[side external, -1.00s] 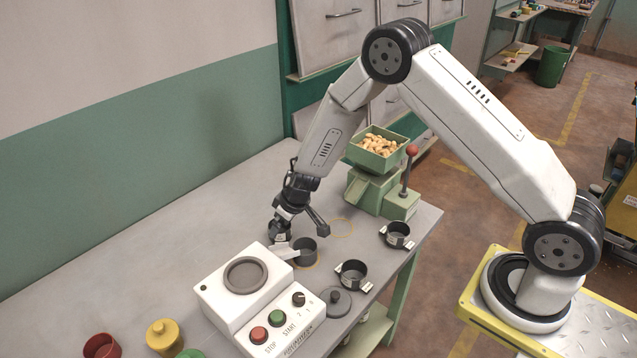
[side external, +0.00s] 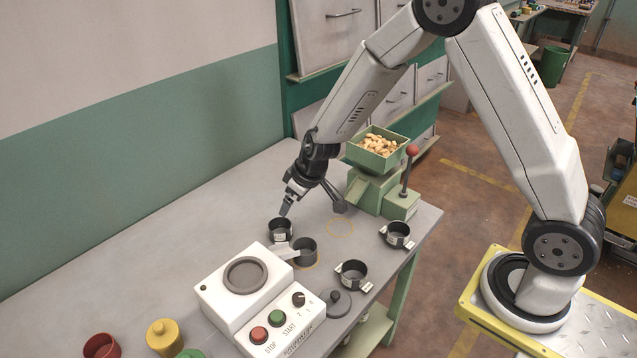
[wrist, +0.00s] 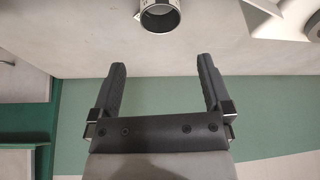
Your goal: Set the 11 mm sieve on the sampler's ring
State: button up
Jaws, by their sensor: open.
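A small dark round sieve (side external: 280,230) with a pale label stands upright on the table behind the white machine. It also shows at the top of the wrist view (wrist: 160,17), open end facing the camera. Two similar dark cups with labels stand to its right, one near (side external: 352,276) and one farther back (side external: 398,236). The labels are too small to read, so I cannot tell which is 11 mm. The white machine has a dark ring (side external: 246,276) on top. My gripper (side external: 286,209) is open and empty, just above the sieve and apart from it. Its two fingers (wrist: 162,62) are spread.
A dark cup (side external: 304,252) stands under the machine's spout. A grey lid (side external: 336,302) lies by the control panel (side external: 279,323). A green hopper (side external: 376,152) of nuts stands at the back. Red (side external: 102,346) and yellow (side external: 164,337) containers stand front left. The left tabletop is clear.

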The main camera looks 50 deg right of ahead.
jog(key=shift+r, duration=0.2)
dwell(0.6)
jog(key=s+d+r+m+t+h, duration=0.1)
jog(key=s+d+r+t+h, duration=0.15)
jog(key=s+r, duration=0.35)
jog(key=s+a+r+m+g+y, duration=0.1)
jog(key=s+g, duration=0.3)
jog(key=s, duration=0.9)
jog(key=shift+s+r+y, duration=0.2)
jog(key=shift+y, duration=0.15)
dwell(0.4)
